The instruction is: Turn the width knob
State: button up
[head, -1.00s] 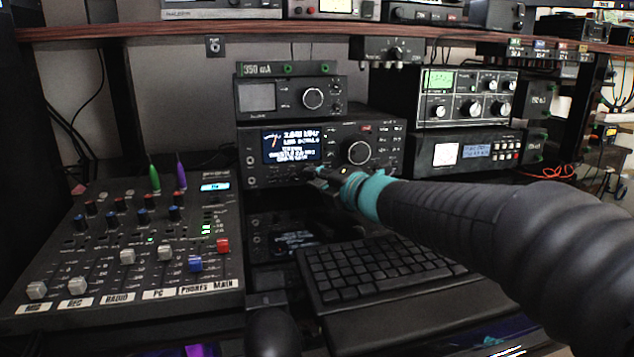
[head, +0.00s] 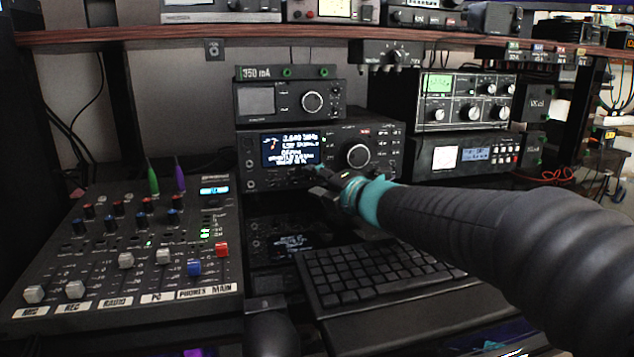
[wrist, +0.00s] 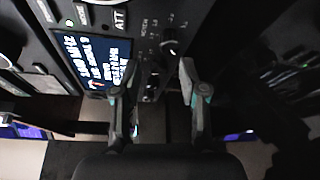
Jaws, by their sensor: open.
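The radio (head: 388,150) in the middle has a lit screen (head: 290,149) and a large round dial (head: 358,155). My gripper (head: 320,183) is in front of the radio's lower face, just below and right of the screen, and hides small controls there. A small dark knob (wrist: 169,47) on the panel shows beyond the fingertips, nearer the right finger. I cannot read its label, so I cannot tell whether it is the width knob. The screen (wrist: 92,60) lies left of it.
A smaller radio (head: 255,98) sits on top. A mixer (head: 130,240) with faders is at left. A keyboard (head: 370,270) lies below my arm. More equipment (head: 465,110) stands at right, and a wooden shelf (head: 230,30) runs above.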

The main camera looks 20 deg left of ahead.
jog(key=v, duration=1.1)
jog(key=shift+s+d, duration=0.15)
jog(key=shift+d, duration=0.25)
dwell(0.8)
